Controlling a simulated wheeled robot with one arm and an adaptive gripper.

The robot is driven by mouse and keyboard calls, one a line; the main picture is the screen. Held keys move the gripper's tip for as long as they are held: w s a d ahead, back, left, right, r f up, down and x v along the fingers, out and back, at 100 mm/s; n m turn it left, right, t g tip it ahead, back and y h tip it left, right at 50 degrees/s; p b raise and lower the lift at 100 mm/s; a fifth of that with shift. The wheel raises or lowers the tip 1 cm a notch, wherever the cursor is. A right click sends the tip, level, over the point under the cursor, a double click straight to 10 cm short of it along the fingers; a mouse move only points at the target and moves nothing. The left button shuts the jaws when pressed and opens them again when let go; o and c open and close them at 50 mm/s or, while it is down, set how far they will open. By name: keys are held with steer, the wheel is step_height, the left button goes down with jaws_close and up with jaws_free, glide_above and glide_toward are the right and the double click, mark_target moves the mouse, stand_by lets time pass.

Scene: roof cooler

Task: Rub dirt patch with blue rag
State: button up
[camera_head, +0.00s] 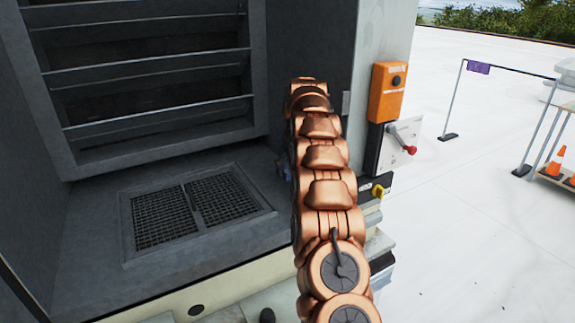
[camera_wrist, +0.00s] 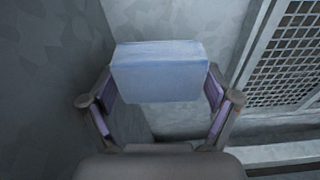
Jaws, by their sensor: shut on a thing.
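In the wrist view, my gripper (camera_wrist: 161,90) is shut on the blue rag (camera_wrist: 158,66), a folded, block-like pale blue cloth held between its two fingers. The rag is in front of grey, mottled metal panels; I cannot tell whether it touches one. In the head view, my copper arm hides most of the gripper, and only a small bluish bit shows at the arm's left edge, inside the cooler housing. I cannot make out a distinct dirt patch in either view; the grey panels look mottled all over.
A floor grate (camera_head: 195,211) lies left of my arm, below the louvres (camera_head: 150,78). In the wrist view a mesh grate (camera_wrist: 289,65) is at the upper right. An orange box (camera_head: 387,92) and a red-knobbed switch (camera_head: 409,149) are right of my arm. Open white roof lies beyond.

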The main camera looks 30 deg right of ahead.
mark_target(289, 173)
steer(key=shift+r+p, duration=0.6)
steer(key=shift+r, duration=0.75)
steer(key=shift+a, duration=0.1)
steer(key=shift+s+a, duration=0.1)
steer(key=shift+s+a+r+b, duration=0.1)
steer(key=shift+s+a+b, duration=0.4)
steer(key=shift+a, duration=0.3)
steer(key=shift+s+a, duration=0.65)
steer(key=shift+s, duration=0.15)
steer(key=shift+s+a+f+b, duration=0.15)
steer(key=shift+s+a+b, duration=0.15)
steer(key=shift+s, duration=0.2)
steer(key=shift+s+a+f+b, duration=0.1)
steer(key=shift+s+a+b, duration=0.15)
steer(key=shift+s, duration=0.25)
